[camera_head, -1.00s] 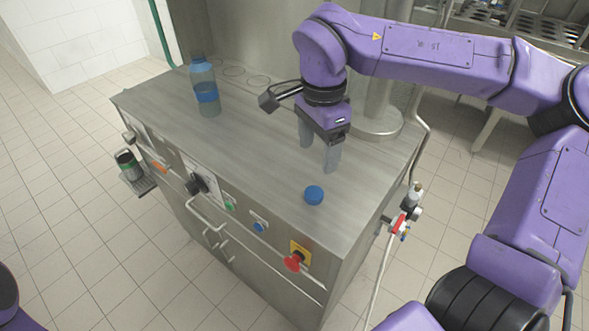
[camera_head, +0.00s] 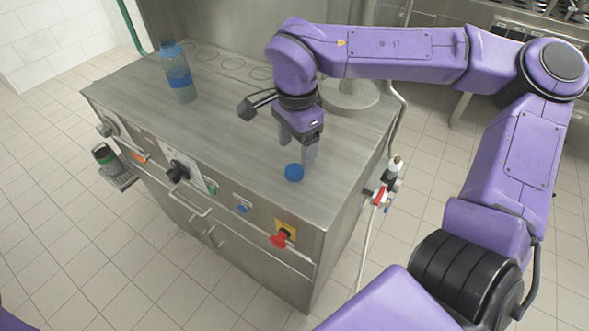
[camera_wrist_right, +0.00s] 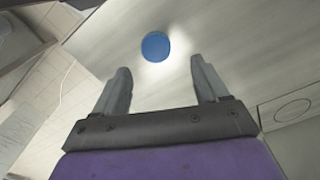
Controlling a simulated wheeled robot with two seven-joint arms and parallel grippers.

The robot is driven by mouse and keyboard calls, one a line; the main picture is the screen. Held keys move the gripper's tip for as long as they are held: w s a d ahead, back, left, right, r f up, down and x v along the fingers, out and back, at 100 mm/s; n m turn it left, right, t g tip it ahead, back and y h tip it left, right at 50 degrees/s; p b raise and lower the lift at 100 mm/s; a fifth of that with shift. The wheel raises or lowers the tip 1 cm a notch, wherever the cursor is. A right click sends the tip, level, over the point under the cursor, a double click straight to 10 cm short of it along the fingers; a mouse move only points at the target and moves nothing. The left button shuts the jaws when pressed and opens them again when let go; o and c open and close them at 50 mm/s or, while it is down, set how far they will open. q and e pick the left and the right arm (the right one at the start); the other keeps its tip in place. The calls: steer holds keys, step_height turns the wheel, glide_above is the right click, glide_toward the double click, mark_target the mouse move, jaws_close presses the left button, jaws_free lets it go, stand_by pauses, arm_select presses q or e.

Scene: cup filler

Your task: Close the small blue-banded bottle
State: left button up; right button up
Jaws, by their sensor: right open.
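A clear bottle with a blue band (camera_head: 179,77) stands upright at the far left of the steel counter; a blue part shows at its top. A round blue cap (camera_head: 293,172) lies on the counter near its front right. My right gripper (camera_head: 297,154) points down above the counter, just behind the cap. Its fingers are apart and empty. In the right wrist view the cap (camera_wrist_right: 155,46) lies beyond the open fingertips (camera_wrist_right: 160,70), roughly midway between them. My left gripper is not seen.
The steel counter (camera_head: 225,125) is clear between bottle and cap. Several ring marks lie along its back. A round pedestal base (camera_head: 350,97) stands behind my gripper. Knobs and a red stop button (camera_head: 279,240) stick out at the front. A valve with red handle (camera_head: 381,194) is at the right side.

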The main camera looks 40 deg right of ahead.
mark_target(294, 170)
steer(key=shift+f, duration=0.1)
steer(key=f, duration=0.5)
steer(key=shift+s+a+p, duration=0.15)
steer(key=shift+a+p, duration=0.15)
steer(key=shift+a, duration=0.1)
steer(key=c, duration=1.1)
